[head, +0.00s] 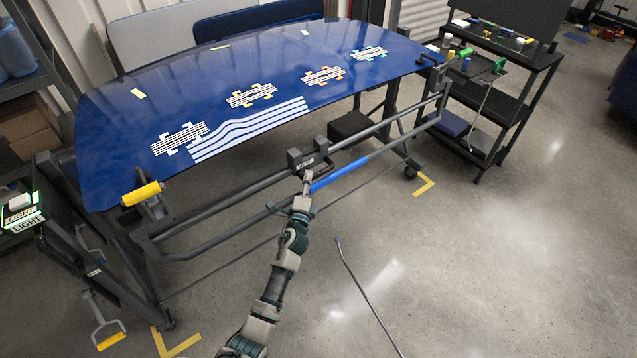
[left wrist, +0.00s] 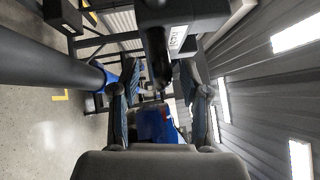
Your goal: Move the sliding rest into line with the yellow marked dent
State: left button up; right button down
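The sliding rest (head: 303,162), a dark block with a handle, sits on the grey rail (head: 215,208) along the panel's near side. Dent marks lie on the blue panel (head: 130,120); the yellow-cornered mark (head: 250,95) is up and left of the rest, beside an orange-cornered one (head: 323,75). My left gripper (head: 308,180) is at the rest's handle. In the left wrist view the rest (left wrist: 172,30) is just ahead, its dark handle (left wrist: 158,65) between the spread fingers (left wrist: 160,80). Gaps show on both sides of it. My right gripper is out of view.
A white-cornered mark (head: 180,138) and a green-cornered one (head: 370,54) are also on the panel, with white stripes (head: 250,128). A blue sleeve (head: 340,174) lies right of the rest. A thin blue-tipped rod (head: 362,288) reaches over open floor. A tool cart (head: 500,90) stands right.

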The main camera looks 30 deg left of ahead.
pick_arm(q)
jog(key=v, duration=1.2)
